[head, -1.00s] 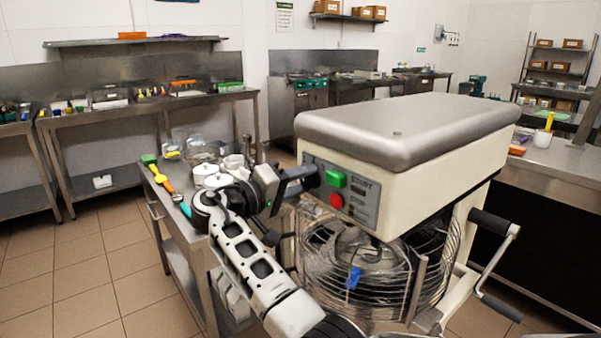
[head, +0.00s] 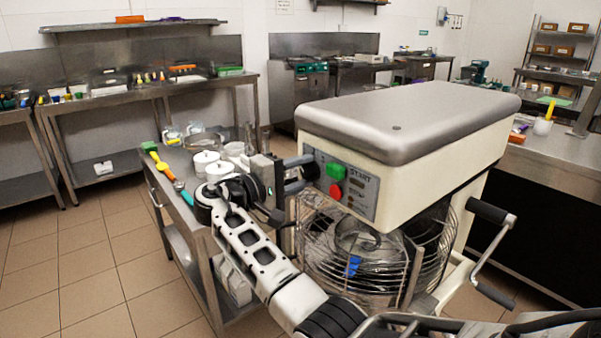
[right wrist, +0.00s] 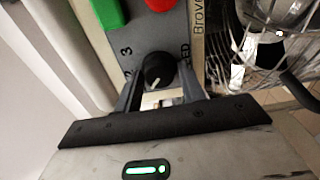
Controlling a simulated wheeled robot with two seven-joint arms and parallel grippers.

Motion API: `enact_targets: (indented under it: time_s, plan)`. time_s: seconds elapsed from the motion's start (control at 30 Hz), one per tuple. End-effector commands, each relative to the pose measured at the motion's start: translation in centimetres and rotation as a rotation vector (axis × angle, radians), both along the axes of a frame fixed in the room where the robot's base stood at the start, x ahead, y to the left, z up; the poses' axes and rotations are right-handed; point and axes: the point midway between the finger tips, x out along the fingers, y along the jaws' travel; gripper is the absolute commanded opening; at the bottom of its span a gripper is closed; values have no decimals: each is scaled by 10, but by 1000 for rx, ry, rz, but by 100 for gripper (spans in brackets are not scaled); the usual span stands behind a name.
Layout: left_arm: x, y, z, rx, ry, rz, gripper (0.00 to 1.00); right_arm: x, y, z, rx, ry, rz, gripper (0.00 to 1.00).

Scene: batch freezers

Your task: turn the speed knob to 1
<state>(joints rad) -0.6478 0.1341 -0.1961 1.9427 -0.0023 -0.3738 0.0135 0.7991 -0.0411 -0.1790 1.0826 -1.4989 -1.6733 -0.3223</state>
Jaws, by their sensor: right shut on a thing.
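The mixer (head: 405,118) has a grey control panel (head: 360,190) with a green START button (head: 336,171) and a red button (head: 335,191). The black speed knob (right wrist: 158,69) shows in the right wrist view, with a white pointer mark towards the gripper side. The numbers 3 and 2 are readable beside it; I cannot make out a 1. My right gripper (head: 306,174) is at the panel's left edge. In the wrist view its fingers (right wrist: 160,88) stand on both sides of the knob, shut on it. My left gripper is not in view.
A wire guard (head: 350,262) surrounds the bowl below the panel. A crank handle (head: 492,228) sticks out at the mixer's right. A steel trolley (head: 190,215) with white pots and utensils stands left of my right arm. Open tiled floor lies further left.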

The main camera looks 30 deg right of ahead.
Motion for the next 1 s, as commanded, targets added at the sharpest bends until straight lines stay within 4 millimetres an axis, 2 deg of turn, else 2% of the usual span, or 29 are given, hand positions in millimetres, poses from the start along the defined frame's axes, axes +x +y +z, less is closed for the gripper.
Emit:
enact_targets:
  time_s: [0.23, 0.27, 0.3, 0.67, 0.77, 1.0]
  plan:
    - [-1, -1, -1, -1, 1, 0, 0, 0, 1, -1, 0, 3, 2, 17]
    - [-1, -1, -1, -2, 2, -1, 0, 0, 1, 0, 0, 3, 2, 45]
    - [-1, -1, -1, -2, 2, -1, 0, 0, 1, -1, 0, 3, 2, 53]
    - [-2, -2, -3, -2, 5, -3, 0, 0, 5, -1, 0, 0, 2, 53]
    - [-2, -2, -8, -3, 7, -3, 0, -1, 17, -3, 1, 0, 3, 53]
    - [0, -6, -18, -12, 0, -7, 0, -5, 72, -4, 2, 0, 6, 53]
